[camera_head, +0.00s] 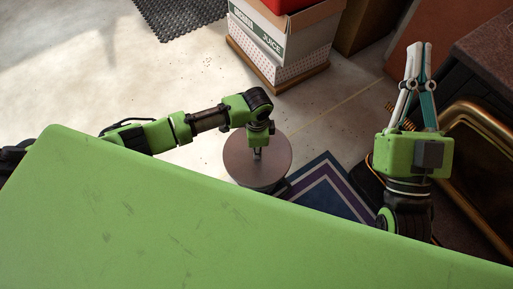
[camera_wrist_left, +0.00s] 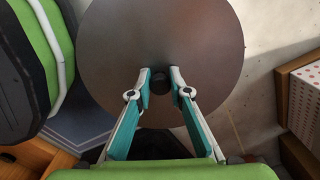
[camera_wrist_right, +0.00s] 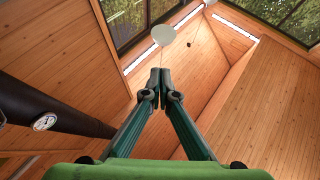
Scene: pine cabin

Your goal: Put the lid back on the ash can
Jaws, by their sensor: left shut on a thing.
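The lid (camera_head: 238,165) is a round, flat, brown-grey metal disc in the middle of the head view. My left gripper (camera_head: 257,153) points down at its centre and is shut on the lid's small dark knob, which shows between the fingertips (camera_wrist_left: 160,80) in the left wrist view, where the lid (camera_wrist_left: 190,35) fills the upper middle. The ash can (camera_head: 270,189) is dark and shows only as a strip below the lid's near edge; I cannot tell whether lid and can touch. My right gripper (camera_head: 420,47) is raised at the right, fingertips together and empty.
A blue and purple striped mat (camera_head: 330,187) lies right of the can. White cardboard boxes (camera_head: 283,65) stand behind it on a wooden base. Brass tubing (camera_head: 480,115) curves near my right arm. A black rubber mat (camera_head: 180,15) lies at the back. Floor left of the boxes is clear.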

